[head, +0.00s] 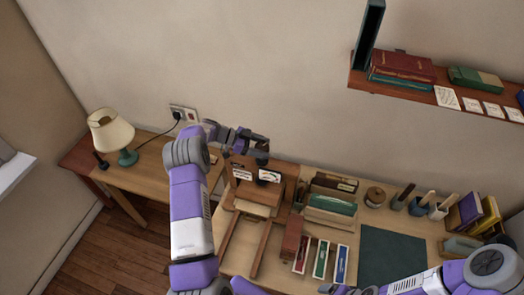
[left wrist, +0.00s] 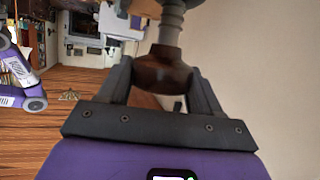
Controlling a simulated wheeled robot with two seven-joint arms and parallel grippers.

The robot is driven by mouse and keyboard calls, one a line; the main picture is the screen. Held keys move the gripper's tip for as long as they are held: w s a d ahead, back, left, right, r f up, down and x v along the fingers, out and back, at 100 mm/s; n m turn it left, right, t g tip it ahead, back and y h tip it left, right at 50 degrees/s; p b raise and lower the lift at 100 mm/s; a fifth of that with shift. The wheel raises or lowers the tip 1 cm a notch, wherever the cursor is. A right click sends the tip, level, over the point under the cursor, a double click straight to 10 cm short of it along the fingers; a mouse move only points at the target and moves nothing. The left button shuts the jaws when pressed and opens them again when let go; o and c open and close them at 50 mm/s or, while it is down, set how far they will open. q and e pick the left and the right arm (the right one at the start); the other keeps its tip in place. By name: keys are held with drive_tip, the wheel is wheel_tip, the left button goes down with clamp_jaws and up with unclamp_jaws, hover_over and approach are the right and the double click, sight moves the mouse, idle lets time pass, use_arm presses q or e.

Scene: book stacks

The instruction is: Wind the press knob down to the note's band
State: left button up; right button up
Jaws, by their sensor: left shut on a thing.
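The wooden press (head: 286,172) stands on the desk against the back wall. Two small white cards are on its front, a left card (head: 242,174) and a right card (head: 269,176) with coloured marks; their text is too small to read. My left gripper (head: 262,148) is at the top of the press and hides the knob in the head view. In the left wrist view, the gripper is shut on the brown press knob (left wrist: 160,72), with a grey threaded screw (left wrist: 171,28) beyond it. My right gripper (head: 335,289) is barely visible at the bottom edge, its fingers unclear.
A dark green mat (head: 392,257) lies farther right. A lamp (head: 110,135) stands on the left side table. A wall shelf (head: 405,88) hangs upper right.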

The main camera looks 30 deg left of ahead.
use_arm(q)
drive_tip(key=shift+w+r+m+g+h+b, duration=0.15)
drive_tip(key=shift+m+g+h+b, duration=0.45)
drive_tip(key=shift+m+g+b, duration=0.65)
drive_tip(key=shift+r+g+b, duration=0.15)
drive_tip(key=shift+g+b, duration=0.1)
drive_tip(key=shift+b, duration=0.2)
drive_tip(key=shift+r+m, duration=0.15)
drive_tip(key=shift+m, duration=0.1)
drive_tip(key=o, duration=0.9)
drive_tip(key=shift+o, duration=0.4)
drive_tip(key=shift+f, duration=0.2)
drive_tip(key=shift+a, duration=0.1)
